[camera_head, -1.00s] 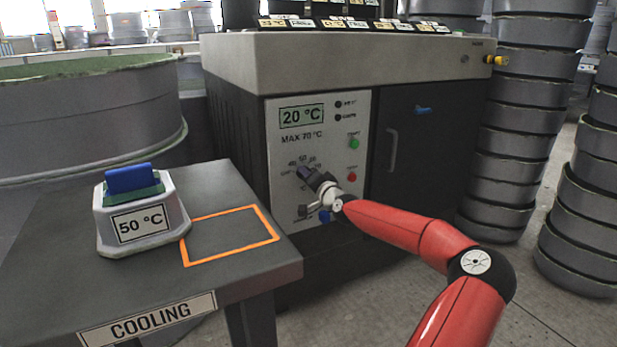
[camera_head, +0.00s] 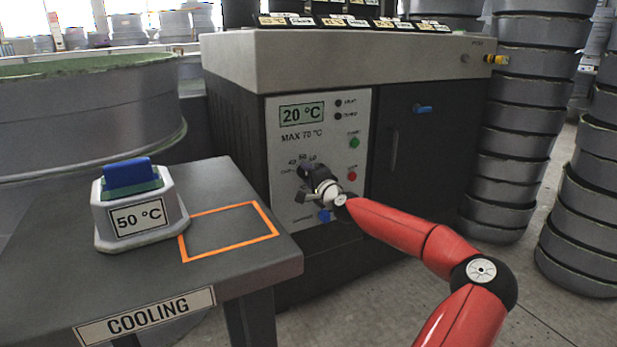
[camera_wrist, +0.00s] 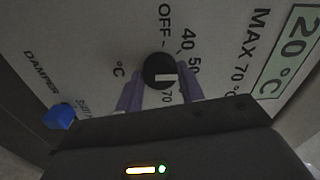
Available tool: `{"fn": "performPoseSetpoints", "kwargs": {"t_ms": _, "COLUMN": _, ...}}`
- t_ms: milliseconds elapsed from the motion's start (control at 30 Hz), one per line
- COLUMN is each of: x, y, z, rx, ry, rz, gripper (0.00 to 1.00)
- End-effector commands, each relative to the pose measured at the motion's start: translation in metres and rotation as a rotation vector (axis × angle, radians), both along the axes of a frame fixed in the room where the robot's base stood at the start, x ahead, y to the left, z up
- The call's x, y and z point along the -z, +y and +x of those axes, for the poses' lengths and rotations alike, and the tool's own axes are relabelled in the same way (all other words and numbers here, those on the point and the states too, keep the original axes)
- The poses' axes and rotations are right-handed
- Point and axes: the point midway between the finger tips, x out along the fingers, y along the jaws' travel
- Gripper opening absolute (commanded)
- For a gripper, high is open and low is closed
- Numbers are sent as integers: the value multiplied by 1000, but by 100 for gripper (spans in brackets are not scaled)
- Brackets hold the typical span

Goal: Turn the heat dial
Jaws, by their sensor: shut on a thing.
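The heat dial (camera_wrist: 160,70) is a round black knob with a white mark, on the oven's pale control panel (camera_head: 360,115). Printed around it are OFF, 40, 50 and 70. My gripper (camera_head: 312,180) is at the dial in the head view and hides most of it. In the wrist view its two purple-grey fingers (camera_wrist: 160,84) stand on either side of the knob, shut on it. The display (camera_head: 301,115) reads 20 °C, with MAX 70 °C printed below. The two lamps (camera_head: 338,109) beside the display look dark.
A blue damper knob (camera_head: 324,215) sits just below my gripper. Green (camera_head: 354,143) and red (camera_head: 352,176) buttons lie to its right. The cooling table (camera_head: 70,280) stands at left, with a 50 °C block (camera_head: 140,215) and an empty orange outline (camera_head: 230,257).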

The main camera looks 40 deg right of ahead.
Motion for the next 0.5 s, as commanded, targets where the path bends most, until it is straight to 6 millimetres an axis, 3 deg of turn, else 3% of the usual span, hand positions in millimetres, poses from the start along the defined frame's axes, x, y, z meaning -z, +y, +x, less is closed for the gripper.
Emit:
{"fn": "performPoseSetpoints", "kwargs": {"t_ms": 267, "x": -1, "y": -2, "z": -1, "rx": 6, "ry": -3, "rz": -1, "gripper": 15}}
{"fn": "performPoseSetpoints", "kwargs": {"t_ms": 300, "x": -1, "y": -2, "z": -1, "rx": 6, "ry": -3, "rz": -2, "gripper": 43}}
{"fn": "performPoseSetpoints", "kwargs": {"t_ms": 433, "x": -1, "y": -1, "z": -1, "rx": 4, "ry": -2, "rz": -2, "gripper": 60}}
{"fn": "performPoseSetpoints", "kwargs": {"t_ms": 500, "x": -1, "y": -1, "z": 0, "rx": 3, "ry": -1, "rz": -1, "gripper": 60}}
